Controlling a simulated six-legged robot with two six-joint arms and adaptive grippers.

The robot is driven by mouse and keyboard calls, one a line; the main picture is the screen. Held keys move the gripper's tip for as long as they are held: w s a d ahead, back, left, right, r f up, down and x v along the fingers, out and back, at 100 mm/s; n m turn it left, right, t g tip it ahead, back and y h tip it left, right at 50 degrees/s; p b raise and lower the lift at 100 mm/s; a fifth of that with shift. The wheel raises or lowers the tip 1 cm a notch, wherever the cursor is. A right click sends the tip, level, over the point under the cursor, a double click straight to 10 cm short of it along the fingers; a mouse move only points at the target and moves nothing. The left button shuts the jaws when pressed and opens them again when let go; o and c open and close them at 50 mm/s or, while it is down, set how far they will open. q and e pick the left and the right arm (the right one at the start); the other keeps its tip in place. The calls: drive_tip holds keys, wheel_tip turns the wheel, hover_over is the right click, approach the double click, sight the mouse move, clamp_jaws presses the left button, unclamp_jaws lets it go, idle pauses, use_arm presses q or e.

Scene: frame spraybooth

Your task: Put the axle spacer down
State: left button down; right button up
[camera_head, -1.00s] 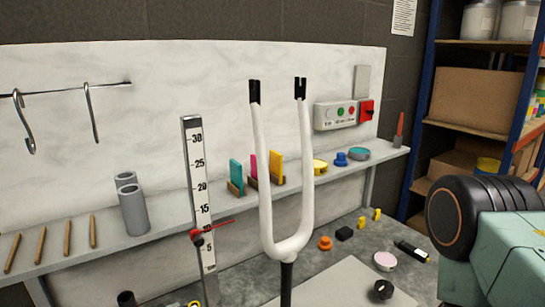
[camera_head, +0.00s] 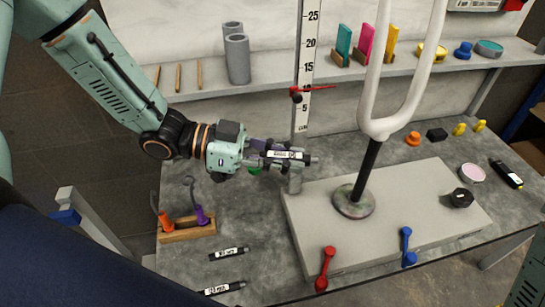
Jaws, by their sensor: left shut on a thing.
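My left gripper (camera_head: 277,160) comes in from the left and is shut on the axle spacer (camera_head: 287,155), a dark rod with a white label. The spacer lies roughly level across the fingers, above the table, in front of the foot of the upright scale (camera_head: 306,60). Two similar dark rods with white labels lie on the grey table (camera_head: 220,276), one (camera_head: 229,253) near the tool holder and one (camera_head: 224,288) nearer the front edge. The label on the held spacer is too small to read. My right gripper is out of view.
A white fork (camera_head: 383,128) stands upright on a pale plate (camera_head: 420,217), right of the gripper. A wooden holder (camera_head: 187,229) with orange and purple tools stands at left. Red (camera_head: 326,268) and blue (camera_head: 407,247) levers lie at the plate's front. Table between holder and plate is largely clear.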

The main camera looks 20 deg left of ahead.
use_arm(q)
drive_tip(key=d+r+m+g, duration=0.3)
drive_tip(key=d+m+g, duration=0.1)
drive_tip(key=d+g, duration=0.2)
drive_tip(key=shift+r+h, duration=0.3)
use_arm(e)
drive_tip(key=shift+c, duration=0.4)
use_arm(q)
drive_tip(key=shift+d, duration=0.1)
